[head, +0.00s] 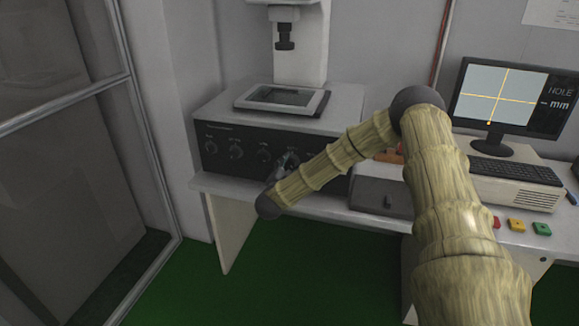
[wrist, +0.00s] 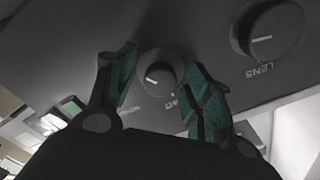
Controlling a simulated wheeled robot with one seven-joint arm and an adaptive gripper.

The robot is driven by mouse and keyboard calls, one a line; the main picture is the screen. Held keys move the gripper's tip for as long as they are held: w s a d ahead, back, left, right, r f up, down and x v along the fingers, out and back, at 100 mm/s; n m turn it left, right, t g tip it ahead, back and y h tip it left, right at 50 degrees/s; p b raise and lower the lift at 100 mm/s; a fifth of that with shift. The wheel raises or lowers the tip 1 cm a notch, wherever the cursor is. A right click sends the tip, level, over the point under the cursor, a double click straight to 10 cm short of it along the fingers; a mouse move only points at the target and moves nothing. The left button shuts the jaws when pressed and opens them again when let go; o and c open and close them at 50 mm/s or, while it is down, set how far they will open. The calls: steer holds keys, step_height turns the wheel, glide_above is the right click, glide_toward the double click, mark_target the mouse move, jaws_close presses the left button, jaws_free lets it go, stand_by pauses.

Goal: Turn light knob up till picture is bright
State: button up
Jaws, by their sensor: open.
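My gripper (head: 287,161) is at the dark front panel of the measuring machine, with its fingers open. In the wrist view my gripper (wrist: 160,66) has one finger on each side of a small round knob (wrist: 157,74) with a white pointer line. I cannot tell whether either finger touches it. Its label is mostly covered by a finger, so I cannot read whether it is the light knob. The monitor (head: 490,93) shows a pale blue-grey picture with a yellow crosshair and the words HOLE and mm.
A larger knob (wrist: 268,38) marked LENS is close to the right finger in the wrist view. Other knobs (head: 236,151) line the panel to the left. The stage (head: 240,103) is above. A keyboard (head: 514,171) and coloured buttons (head: 516,225) are at the right.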

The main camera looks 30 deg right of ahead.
steer(key=c, duration=1)
steer(key=shift+f+m+b, duration=0.15)
steer(key=shift+m+b, duration=0.15)
steer(key=shift+b, duration=0.3)
steer(key=shift+m, duration=0.3)
steer(key=o, duration=1)
